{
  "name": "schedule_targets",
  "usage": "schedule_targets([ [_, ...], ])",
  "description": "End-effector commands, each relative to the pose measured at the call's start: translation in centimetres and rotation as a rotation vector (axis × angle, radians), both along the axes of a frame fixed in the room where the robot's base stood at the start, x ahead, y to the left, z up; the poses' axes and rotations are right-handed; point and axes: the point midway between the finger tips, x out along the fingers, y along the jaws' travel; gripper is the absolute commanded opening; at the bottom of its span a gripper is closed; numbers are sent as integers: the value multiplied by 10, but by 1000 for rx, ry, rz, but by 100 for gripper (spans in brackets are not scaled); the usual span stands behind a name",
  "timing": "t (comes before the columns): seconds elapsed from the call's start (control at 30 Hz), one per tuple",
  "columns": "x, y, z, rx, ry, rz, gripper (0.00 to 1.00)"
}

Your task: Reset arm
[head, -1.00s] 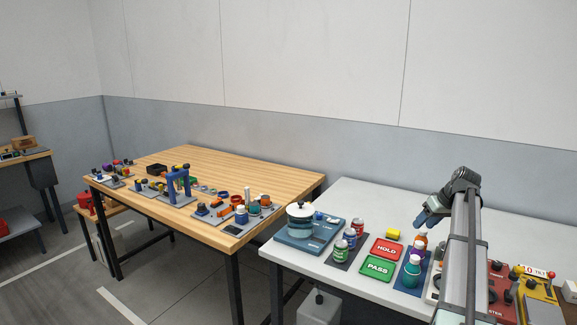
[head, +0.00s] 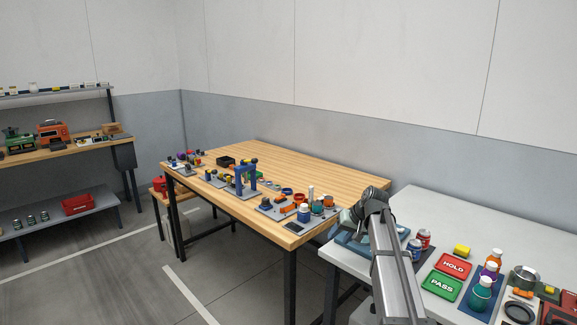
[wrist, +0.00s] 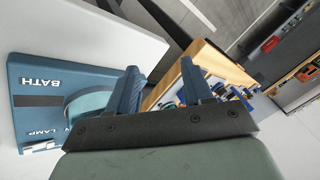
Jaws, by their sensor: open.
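My gripper (wrist: 165,88) is open in the wrist view, with its two blue fingers apart and nothing between them. In the head view my arm rises at the right of centre, over the near left corner of the white table (head: 408,203). The gripper's fingers are mostly hidden there behind the wrist. The blue bath plate (wrist: 35,100), lettered BATH, lies to the left below the gripper in the wrist view. A round pot (wrist: 88,107) on it is partly covered by the gripper body.
The wooden table (head: 300,165) holds several small parts and a blue arch (head: 240,178). On the white table are a red HOLD card (head: 454,267), a green PASS card (head: 441,288), a yellow block (head: 462,250) and several bottles. A shelf bench (head: 60,150) stands at far left.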

Motion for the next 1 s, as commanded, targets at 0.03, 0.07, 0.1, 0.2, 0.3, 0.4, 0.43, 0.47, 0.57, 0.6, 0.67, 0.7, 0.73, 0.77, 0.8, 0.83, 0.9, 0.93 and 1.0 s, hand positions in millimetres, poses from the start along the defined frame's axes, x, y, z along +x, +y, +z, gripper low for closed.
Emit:
schedule_targets([
  [0.03, -2, 29, -4, 9, 6, 10, 50],
  [0.07, -3, 44, -6, 15, 10, 12, 50],
  [0.1, -4, 62, -9, 23, 16, 14, 50],
  [0.2, -10, 104, -16, 39, 29, 18, 50],
  [0.3, -19, 141, -30, 50, 49, 20, 50],
  [0.4, -33, 171, -54, 52, 80, 20, 50],
  [0.43, -37, 177, -63, 50, 91, 19, 50],
  [0.47, -41, 180, -72, 47, 100, 17, 50],
  [0.57, -54, 184, -101, 34, 130, 10, 50],
  [0.6, -59, 184, -113, 26, 143, 9, 50],
  [0.67, -68, 182, -132, 15, 163, 5, 50],
  [0.7, -74, 180, -146, 7, 177, 4, 50],
  [0.73, -79, 177, -156, -1, 189, 1, 50],
  [0.77, -84, 174, -167, -8, 200, 0, 50],
  [0.8, -92, 170, -181, -19, 217, -3, 50],
  [0.83, -98, 167, -193, -26, 230, -4, 50],
  [0.9, -113, 158, -219, -46, 259, -8, 50],
  [0.93, -119, 154, -230, -55, 271, -9, 50],
  [1.0, -135, 146, -255, -74, 300, -10, 50],
])
